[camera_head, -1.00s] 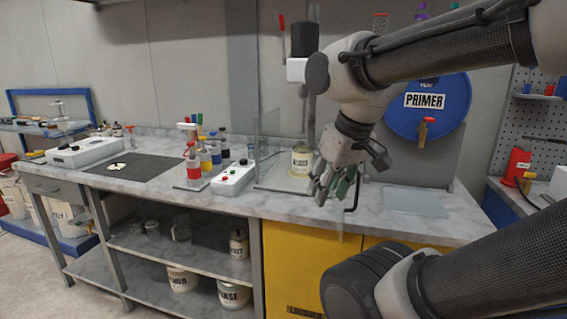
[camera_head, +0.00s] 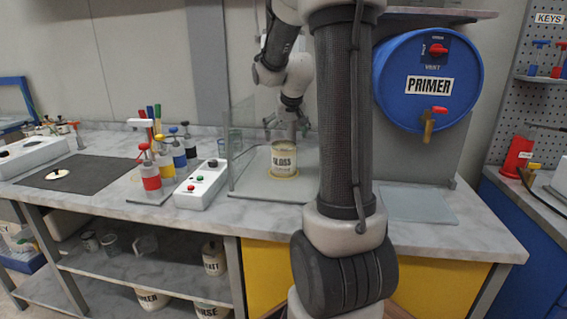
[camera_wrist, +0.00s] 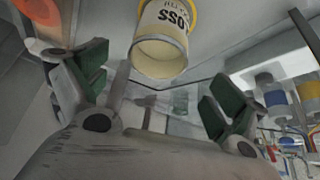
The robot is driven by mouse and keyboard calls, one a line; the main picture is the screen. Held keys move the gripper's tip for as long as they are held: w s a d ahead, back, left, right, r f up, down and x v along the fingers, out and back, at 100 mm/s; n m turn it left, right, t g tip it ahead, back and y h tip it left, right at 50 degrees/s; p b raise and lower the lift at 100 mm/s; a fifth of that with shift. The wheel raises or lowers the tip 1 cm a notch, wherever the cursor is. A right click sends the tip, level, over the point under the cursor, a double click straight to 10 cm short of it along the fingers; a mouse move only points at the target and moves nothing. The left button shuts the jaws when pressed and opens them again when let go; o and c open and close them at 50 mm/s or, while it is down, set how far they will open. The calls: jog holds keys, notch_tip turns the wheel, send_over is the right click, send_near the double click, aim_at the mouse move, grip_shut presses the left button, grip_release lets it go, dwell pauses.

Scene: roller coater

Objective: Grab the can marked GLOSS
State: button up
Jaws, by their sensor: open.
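The cream can marked GLOSS (camera_head: 284,160) stands upright on the bench behind a clear glass panel (camera_head: 243,158). It has a yellow band near its base. In the wrist view the can (camera_wrist: 162,42) appears inverted, beyond the fingertips and roughly centred between them. The can and fingers look apart.
A white button box (camera_head: 201,185) and several coloured bottles (camera_head: 178,153) stand left of the glass. A blue PRIMER drum (camera_head: 425,65) with a tap is at the right, above a grey plate (camera_head: 415,204). My arm hides some bench right of the can.

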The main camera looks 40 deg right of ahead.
aim_at(284, 144)
jog(key=x, duration=0.6)
jog(key=shift+w+d+f, duration=0.1)
jog(key=shift+d+f, duration=0.1)
jog(key=shift+f, duration=0.15)
jog(key=shift+c, duration=0.5)
jog(key=c, duration=1.7)
jog(key=shift+c, duration=0.5)
jog(key=shift+r, duration=0.15)
